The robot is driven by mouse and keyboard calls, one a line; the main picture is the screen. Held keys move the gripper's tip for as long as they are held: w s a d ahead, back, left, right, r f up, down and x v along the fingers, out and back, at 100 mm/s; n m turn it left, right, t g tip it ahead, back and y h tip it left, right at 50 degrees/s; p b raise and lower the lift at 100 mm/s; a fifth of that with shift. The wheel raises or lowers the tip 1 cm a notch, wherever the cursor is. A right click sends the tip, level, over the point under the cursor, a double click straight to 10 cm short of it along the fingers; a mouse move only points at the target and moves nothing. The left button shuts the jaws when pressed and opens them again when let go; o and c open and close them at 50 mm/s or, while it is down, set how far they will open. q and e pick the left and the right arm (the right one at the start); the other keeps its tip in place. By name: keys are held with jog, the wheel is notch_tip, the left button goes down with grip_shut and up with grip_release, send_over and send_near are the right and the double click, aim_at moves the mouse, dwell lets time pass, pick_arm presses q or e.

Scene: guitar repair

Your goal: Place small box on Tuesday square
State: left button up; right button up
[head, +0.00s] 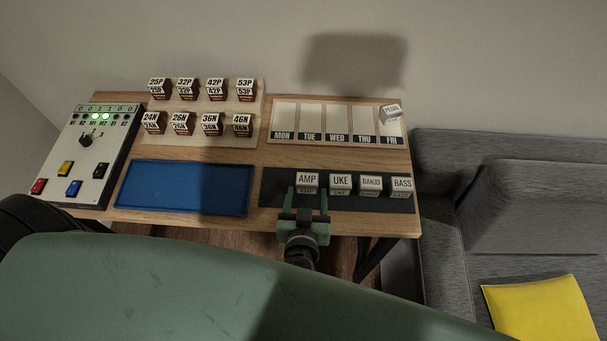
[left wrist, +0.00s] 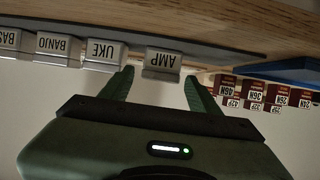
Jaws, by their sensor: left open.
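Small white boxes labelled AMP (head: 307,183), UKE (head: 340,184), BANJO (head: 371,187) and BASS (head: 402,188) stand in a row on a dark mat (head: 275,196). The Tuesday square (head: 310,119), marked TUE, is bare on the day board behind them. My left gripper (head: 307,191) is open at the front of the AMP box, with a finger towards each side of it. In the left wrist view, which is upside down, the AMP box (left wrist: 163,62) shows between the fingertips (left wrist: 160,75), with no clear grip on it. My right gripper is out of view.
Another small box (head: 391,111) sits on the FRI square. A blue tray (head: 185,187) lies left of the mat. A rack of labelled boxes (head: 213,104) stands behind the tray. A control panel (head: 88,155) is at the left end, and a grey sofa (head: 530,190) is right of the table.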

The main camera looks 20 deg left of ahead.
aim_at(307, 188)
pick_arm(q)
jog(key=x, duration=0.4)
jog(key=shift+s, duration=0.1)
jog(key=shift+x, duration=1.1)
jog(key=shift+s, duration=0.1)
jog(key=c, duration=1.3)
jog(key=shift+c, duration=0.2)
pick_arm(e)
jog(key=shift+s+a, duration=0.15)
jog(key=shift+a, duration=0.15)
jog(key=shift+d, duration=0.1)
